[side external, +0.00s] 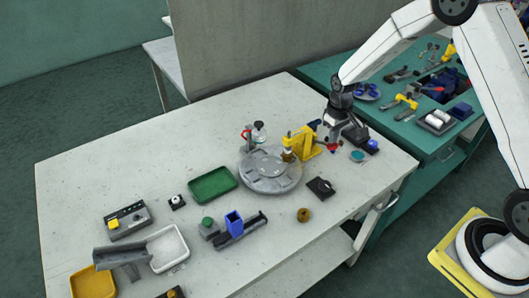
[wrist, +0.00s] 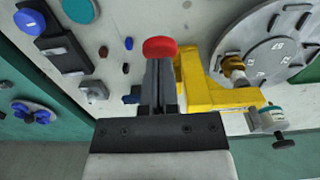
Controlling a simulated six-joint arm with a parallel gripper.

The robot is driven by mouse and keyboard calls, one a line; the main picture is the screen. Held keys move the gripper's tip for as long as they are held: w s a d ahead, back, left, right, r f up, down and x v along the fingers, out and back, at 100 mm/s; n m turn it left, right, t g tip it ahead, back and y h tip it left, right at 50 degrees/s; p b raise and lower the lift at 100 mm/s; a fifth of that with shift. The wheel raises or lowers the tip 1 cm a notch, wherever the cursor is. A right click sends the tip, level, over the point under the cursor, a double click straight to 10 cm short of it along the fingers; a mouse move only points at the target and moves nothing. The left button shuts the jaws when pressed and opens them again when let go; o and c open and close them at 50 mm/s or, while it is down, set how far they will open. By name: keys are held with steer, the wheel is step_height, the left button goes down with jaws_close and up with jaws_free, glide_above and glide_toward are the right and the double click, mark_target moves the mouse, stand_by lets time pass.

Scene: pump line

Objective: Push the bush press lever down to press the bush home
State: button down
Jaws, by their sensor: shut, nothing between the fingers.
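The yellow bush press (side external: 304,146) stands at the right edge of the round grey turntable. In the wrist view its yellow frame (wrist: 205,88) is just right of my fingers. The lever's red knob (side external: 334,149) is on the press's right side; in the wrist view the red knob (wrist: 160,47) sits right at my fingertips. I cannot tell whether they touch. My gripper (side external: 333,139) is shut and empty, pointing down at the knob; its fingers (wrist: 160,65) hide most of the lever. A brass bush (side external: 288,157) is under the press, also in the wrist view (wrist: 233,64).
The turntable (side external: 268,184) fills the middle of the white table. A black block (side external: 321,187) and a brass ring (side external: 303,215) lie in front. A teal disc (side external: 357,156) and blue-knobbed part (side external: 372,146) are right of my gripper. A green tray (side external: 212,185) is left.

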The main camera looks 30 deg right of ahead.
mark_target(334, 145)
steer(key=shift+f, duration=0.85)
steer(key=shift+s+f, duration=0.35)
steer(key=shift+f, duration=0.55)
stand_by(1.2)
steer(key=shift+r, duration=0.15)
stand_by(0.5)
steer(key=shift+s+r, duration=0.1)
steer(key=shift+r, duration=0.95)
steer(key=shift+w+r, duration=0.15)
steer(key=shift+w, duration=0.05)
steer(key=shift+w+r, duration=0.15)
steer(key=shift+r, duration=0.3)
